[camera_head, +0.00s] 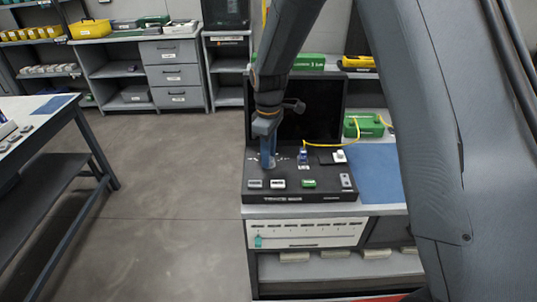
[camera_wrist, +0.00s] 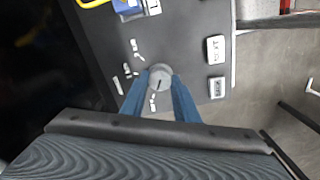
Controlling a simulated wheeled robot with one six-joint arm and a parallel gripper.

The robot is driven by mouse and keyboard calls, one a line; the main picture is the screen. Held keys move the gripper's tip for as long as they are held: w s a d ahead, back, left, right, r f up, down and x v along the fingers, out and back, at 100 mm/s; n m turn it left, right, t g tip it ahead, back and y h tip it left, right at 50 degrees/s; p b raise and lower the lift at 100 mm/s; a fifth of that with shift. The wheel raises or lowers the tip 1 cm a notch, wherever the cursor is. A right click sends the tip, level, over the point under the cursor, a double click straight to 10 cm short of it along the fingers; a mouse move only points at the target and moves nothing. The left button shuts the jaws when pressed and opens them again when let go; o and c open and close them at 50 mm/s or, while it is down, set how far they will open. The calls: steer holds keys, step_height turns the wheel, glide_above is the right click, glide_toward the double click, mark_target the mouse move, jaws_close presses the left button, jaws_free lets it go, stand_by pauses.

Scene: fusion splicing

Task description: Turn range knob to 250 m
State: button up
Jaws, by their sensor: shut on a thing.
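The range knob (camera_wrist: 159,77) is a round grey knob with a dark pointer line, on the dark panel of the trace box (camera_head: 291,197). In the wrist view it sits between the two blue fingers of my gripper (camera_wrist: 159,90), which is shut on it. Small white range labels (camera_wrist: 136,50) lie around the knob, too blurred to read. In the head view my gripper (camera_head: 267,152) points straight down at the left part of the panel, and its fingers hide most of the knob.
A row of buttons (camera_head: 278,184) runs along the panel's front, with a green one (camera_head: 308,184). A blue connector (camera_head: 303,157) with a yellow cable stands right of my gripper. A green box (camera_head: 365,125) and blue mat (camera_head: 376,175) are further right.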

stand_by(0.3)
steer(key=o, duration=1.1)
steer(key=shift+c, duration=0.2)
step_height(320, 180, up, 8)
steer(key=shift+f+b, duration=0.1)
steer(key=shift+b, duration=0.75)
steer(key=s+d+f+m, duration=0.1)
steer(key=s+d+m, duration=0.5)
steer(key=s, duration=0.5)
steer(key=s+d+f+m, duration=0.1)
steer(key=s+d+m, duration=0.6)
steer(key=s+d, duration=0.3)
steer(key=shift+s+f+t, duration=0.3)
steer(key=shift+s+t, duration=0.1)
steer(key=shift+s, duration=0.45)
